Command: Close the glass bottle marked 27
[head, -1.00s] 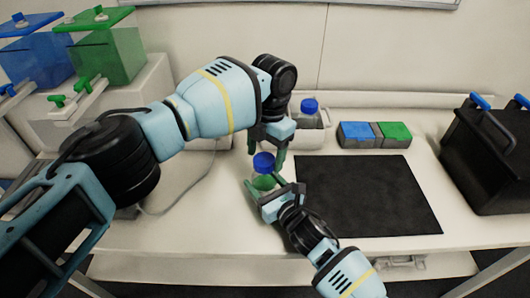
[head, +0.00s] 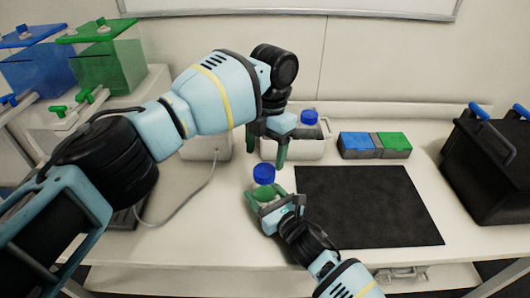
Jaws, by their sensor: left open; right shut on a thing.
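A small glass bottle (head: 263,187) with a blue cap (head: 264,173) on top stands upright near the left edge of the black mat. Its mark is too small to read. My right gripper (head: 265,195) is shut around the bottle body from the front and hides much of it. My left gripper (head: 267,152) points down above and behind the cap. Its green fingers are open and empty, apart from the cap. I cannot tell how tightly the cap sits.
A second blue-capped bottle (head: 309,118) stands in a white holder (head: 292,151) behind. A blue and green block (head: 374,146) lies behind the black mat (head: 368,208), which is bare. A black box (head: 489,165) with blue handles stands at right; blue and green tanks (head: 110,68) at left.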

